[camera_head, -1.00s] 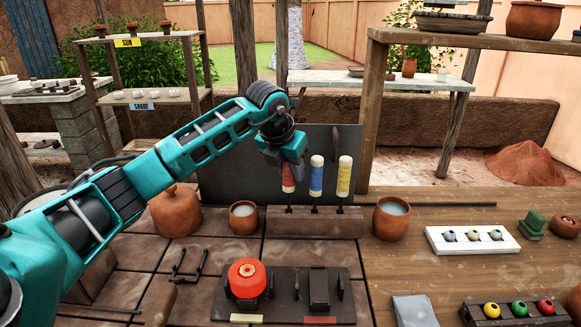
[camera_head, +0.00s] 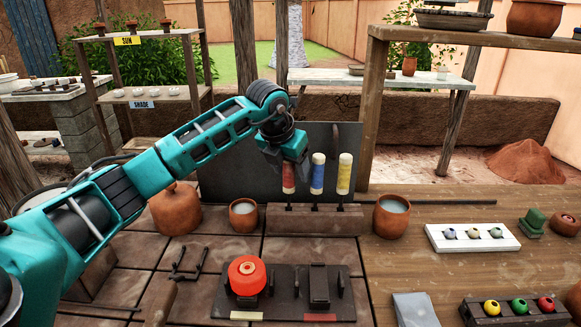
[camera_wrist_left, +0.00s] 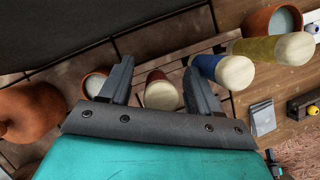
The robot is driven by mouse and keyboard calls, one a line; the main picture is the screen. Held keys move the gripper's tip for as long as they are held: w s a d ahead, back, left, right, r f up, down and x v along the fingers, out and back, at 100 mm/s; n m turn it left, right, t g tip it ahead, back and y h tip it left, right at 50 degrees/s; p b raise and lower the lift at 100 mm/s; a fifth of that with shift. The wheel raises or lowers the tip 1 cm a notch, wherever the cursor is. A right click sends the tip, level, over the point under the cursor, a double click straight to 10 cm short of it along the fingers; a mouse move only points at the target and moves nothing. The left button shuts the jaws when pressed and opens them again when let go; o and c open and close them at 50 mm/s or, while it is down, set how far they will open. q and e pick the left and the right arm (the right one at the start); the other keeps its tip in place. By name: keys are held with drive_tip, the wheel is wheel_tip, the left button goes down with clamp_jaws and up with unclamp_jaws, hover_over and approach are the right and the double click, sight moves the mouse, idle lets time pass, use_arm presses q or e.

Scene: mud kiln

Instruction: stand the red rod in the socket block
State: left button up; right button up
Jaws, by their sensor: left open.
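The red rod (camera_head: 289,179), with a pale end, stands upright at the left end of the wooden socket block (camera_head: 315,222). A blue rod (camera_head: 317,178) and a yellow rod (camera_head: 343,178) stand beside it in the same row. My left gripper (camera_head: 288,160) is at the top of the red rod and partly hides it. In the left wrist view the red rod (camera_wrist_left: 158,90) is between the two open fingers of my left gripper (camera_wrist_left: 160,72), with a gap visible on each side. The blue rod (camera_wrist_left: 210,68) is close to the right finger. My right gripper is out of view.
A dark panel (camera_head: 230,170) rises behind the block. Clay cups with pale contents flank it, one left (camera_head: 244,216) and one right (camera_head: 392,216). A dark plate (camera_head: 285,310) with an orange-red round piece (camera_head: 247,276) lies in front. A white tray (camera_head: 472,238) is at right.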

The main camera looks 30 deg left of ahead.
use_arm(q)
drive_tip(key=v, duration=1.3)
drive_tip(key=shift+p, duration=0.3)
